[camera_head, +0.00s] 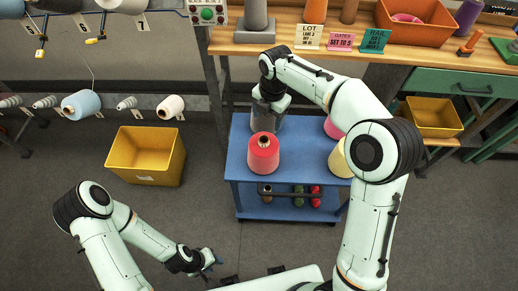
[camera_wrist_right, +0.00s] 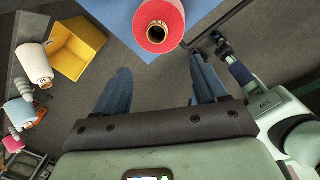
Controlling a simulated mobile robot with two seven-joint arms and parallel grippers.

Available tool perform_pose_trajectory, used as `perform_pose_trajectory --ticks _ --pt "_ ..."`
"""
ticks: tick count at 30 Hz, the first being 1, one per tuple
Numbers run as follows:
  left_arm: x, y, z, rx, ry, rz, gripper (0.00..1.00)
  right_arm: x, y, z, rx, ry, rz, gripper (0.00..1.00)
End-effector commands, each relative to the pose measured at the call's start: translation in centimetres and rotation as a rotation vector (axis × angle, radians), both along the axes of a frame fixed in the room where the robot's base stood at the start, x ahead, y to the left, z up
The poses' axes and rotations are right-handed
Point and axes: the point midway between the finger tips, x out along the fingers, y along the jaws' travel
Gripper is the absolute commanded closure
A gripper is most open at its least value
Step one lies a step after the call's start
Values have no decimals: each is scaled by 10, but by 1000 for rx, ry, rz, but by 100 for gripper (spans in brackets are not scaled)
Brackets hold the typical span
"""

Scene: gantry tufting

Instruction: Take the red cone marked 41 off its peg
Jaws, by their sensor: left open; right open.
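A red cone (camera_head: 263,155) stands upright near the front left of the blue cart's top (camera_head: 300,150); no number can be read on it and its peg is hidden. In the right wrist view the red cone (camera_wrist_right: 160,20) shows its pale end ring and dark core at the top edge, beyond the fingertips. My right gripper (camera_head: 270,104) is just behind the red cone, apart from it. Its fingers (camera_wrist_right: 160,78) are spread with nothing between them. My left gripper (camera_head: 212,260) is open and empty, low over the floor at the front, left of the cart.
A pink cone (camera_head: 333,128) and a cream cone (camera_head: 339,161) on the cart are partly behind my right arm. A yellow bin (camera_head: 147,155) stands left. A wooden bench (camera_head: 285,42) runs behind.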

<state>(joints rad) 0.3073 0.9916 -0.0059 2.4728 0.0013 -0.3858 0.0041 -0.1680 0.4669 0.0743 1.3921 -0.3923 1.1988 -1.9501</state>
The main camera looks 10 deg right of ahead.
Motion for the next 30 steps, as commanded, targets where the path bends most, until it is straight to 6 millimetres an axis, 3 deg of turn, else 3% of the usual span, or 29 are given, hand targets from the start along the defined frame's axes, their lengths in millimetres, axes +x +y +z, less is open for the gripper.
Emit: perform_pose_trajectory --ticks 9,17,25,30 --pt "-9 0 -11 0 11 0 59 2 2 -63 -1 8 -2 28" --pt "-9 0 -11 0 11 0 59 6 4 -82 0 4 -3 28" --pt "-8 0 -9 0 9 0 59 16 6 -119 -1 6 -2 28" --pt "-8 0 -10 0 10 0 59 17 6 -129 0 4 -3 28"
